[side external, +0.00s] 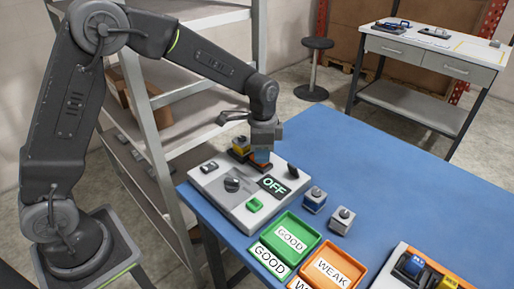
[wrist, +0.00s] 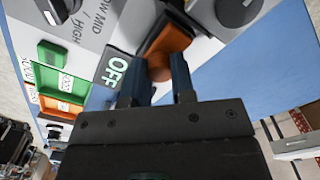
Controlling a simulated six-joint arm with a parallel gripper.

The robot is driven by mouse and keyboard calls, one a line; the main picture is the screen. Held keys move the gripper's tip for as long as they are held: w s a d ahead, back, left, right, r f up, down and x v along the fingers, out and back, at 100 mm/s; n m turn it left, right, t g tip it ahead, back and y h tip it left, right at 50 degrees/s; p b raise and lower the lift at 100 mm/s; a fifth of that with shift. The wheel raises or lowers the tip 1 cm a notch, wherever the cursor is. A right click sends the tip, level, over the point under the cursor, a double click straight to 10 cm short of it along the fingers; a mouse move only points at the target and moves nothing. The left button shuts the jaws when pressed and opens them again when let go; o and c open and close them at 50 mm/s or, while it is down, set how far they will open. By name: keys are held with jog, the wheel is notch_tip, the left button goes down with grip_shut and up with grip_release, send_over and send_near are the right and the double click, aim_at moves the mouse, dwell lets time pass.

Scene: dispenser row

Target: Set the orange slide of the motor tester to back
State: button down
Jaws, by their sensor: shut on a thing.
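The motor tester (side external: 222,203) is a pale grey panel at the left end of the blue table. It carries a black knob (side external: 232,184), a green button (side external: 254,204) and a display (side external: 274,185) reading OFF. My gripper (side external: 262,155) points down at the panel's far side. In the wrist view, the orange slide (wrist: 170,40) sits beside the OFF display (wrist: 116,70), and its rounded end lies between my two fingers (wrist: 159,82). The fingers are shut on it. In the side view my gripper mostly hides the slide.
A green tray (side external: 290,238) and an orange tray (side external: 333,270) lie in front of the tester. Two small grey-topped units (side external: 314,199) (side external: 341,219) stand right of it. The table's far right is clear.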

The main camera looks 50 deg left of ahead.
jog(key=shift+d+r, duration=0.1)
jog(key=shift+d, duration=0.4)
jog(key=c, duration=1.2)
grip_release()
notch_tip(320, 180, up, 14)
